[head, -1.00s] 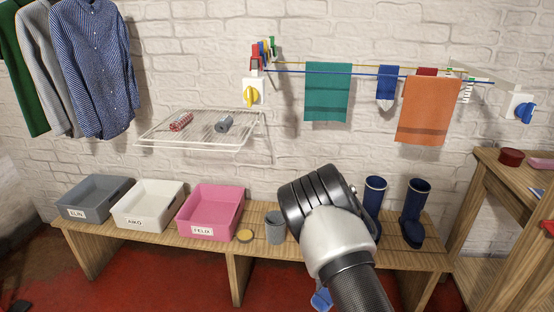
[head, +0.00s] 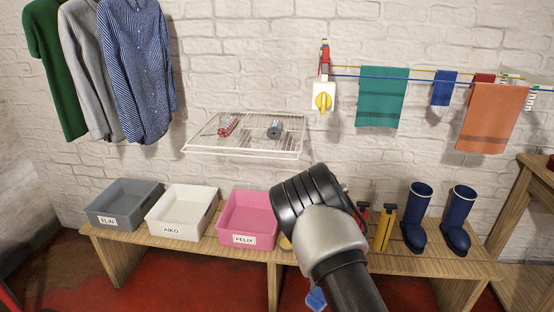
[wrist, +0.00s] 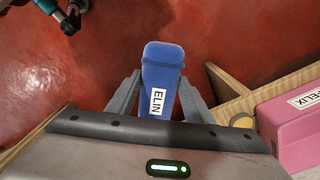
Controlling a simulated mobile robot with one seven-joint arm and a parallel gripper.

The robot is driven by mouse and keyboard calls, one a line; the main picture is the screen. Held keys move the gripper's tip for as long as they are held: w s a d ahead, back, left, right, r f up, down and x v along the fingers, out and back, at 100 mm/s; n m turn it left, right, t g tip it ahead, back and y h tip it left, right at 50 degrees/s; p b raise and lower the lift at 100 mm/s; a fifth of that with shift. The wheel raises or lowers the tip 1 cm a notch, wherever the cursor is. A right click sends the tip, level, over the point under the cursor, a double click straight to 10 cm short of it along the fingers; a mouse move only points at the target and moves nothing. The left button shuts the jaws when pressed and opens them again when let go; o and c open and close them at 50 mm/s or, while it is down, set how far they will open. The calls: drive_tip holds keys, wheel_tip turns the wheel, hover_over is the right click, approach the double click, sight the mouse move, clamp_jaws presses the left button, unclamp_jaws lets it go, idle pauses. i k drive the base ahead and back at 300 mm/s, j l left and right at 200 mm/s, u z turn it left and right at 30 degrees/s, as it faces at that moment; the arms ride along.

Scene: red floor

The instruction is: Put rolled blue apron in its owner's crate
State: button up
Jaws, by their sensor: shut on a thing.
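The rolled blue apron (wrist: 165,62) with a white ELIN tag is held between the fingers of my gripper (wrist: 160,78) in the wrist view, over the red floor in front of the bench. In the head view only a small blue end of the apron (head: 316,298) shows beside my arm, which hides my gripper. The grey crate labelled ELIN (head: 92,216) stands at the bench's left end. The white AIKO crate (head: 155,226) is beside it, then the pink FELIX crate (head: 224,238), which also shows at the wrist view's right edge (wrist: 275,115).
The wooden bench (head: 400,264) carries the crates, yellow-and-black items (head: 385,229) and blue boots (head: 416,218). A wire rack (head: 200,148) with two rolls (head: 228,126) (head: 275,130) hangs above. Shirts (head: 135,70) hang at left. A teal-and-black object (wrist: 68,14) is on the floor.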

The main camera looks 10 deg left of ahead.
sight(128, 210)
drive_tip(key=j, duration=0.65)
drive_tip(key=i+j+u, duration=0.1)
drive_tip(key=j, duration=1.2)
drive_tip(key=i+j, duration=0.1)
drive_tip(key=j, duration=0.3)
drive_tip(key=i+j+u, duration=0.1)
drive_tip(key=j, duration=0.25)
drive_tip(key=i+j, duration=0.15)
drive_tip(key=j, duration=0.25)
drive_tip(key=i+j+u, duration=0.1)
drive_tip(key=j, duration=0.25)
drive_tip(key=i+j, duration=0.15)
drive_tip(key=j, duration=0.25)
drive_tip(key=i+j+u, duration=0.2)
drive_tip(key=i+j, duration=0.3)
drive_tip(key=i+l, duration=0.15)
drive_tip(key=i, duration=0.1)
